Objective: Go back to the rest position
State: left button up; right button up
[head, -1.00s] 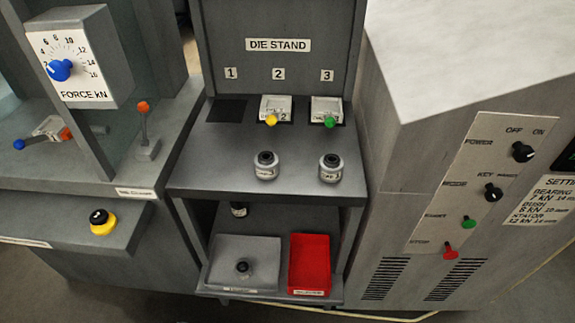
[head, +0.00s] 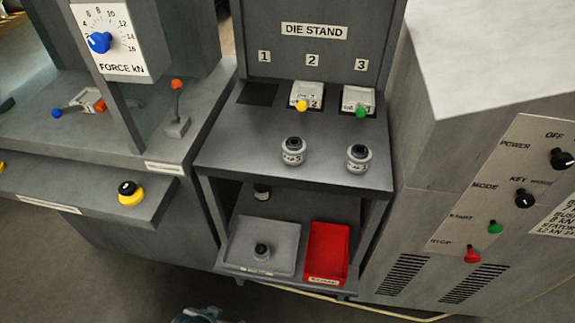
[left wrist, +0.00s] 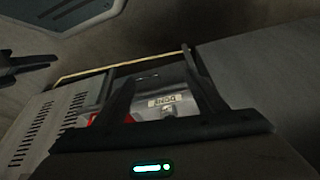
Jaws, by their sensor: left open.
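My left gripper (left wrist: 158,63) shows in the left wrist view with its two dark fingers apart and nothing between them. Beyond the fingers are the grey tray (left wrist: 180,108) with its label and a bit of the red bin (left wrist: 97,120). In the head view neither gripper's fingers show. A small dark bluish shape at the bottom edge may be part of my arm. A dark shape at the left of the wrist view is too unclear to name.
Below are the grey tray (head: 236,255) and red bin (head: 327,250). A press (head: 195,40) stands left, a control cabinet (head: 455,170) right. Floor in front is clear.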

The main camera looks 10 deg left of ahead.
pick_arm(q)
notch_tip(320, 180, down, 23)
jog(key=s+d+t+h, duration=0.1)
jog(key=s+d+t, duration=0.1)
jog(key=d, duration=0.1)
dwell(0.8)
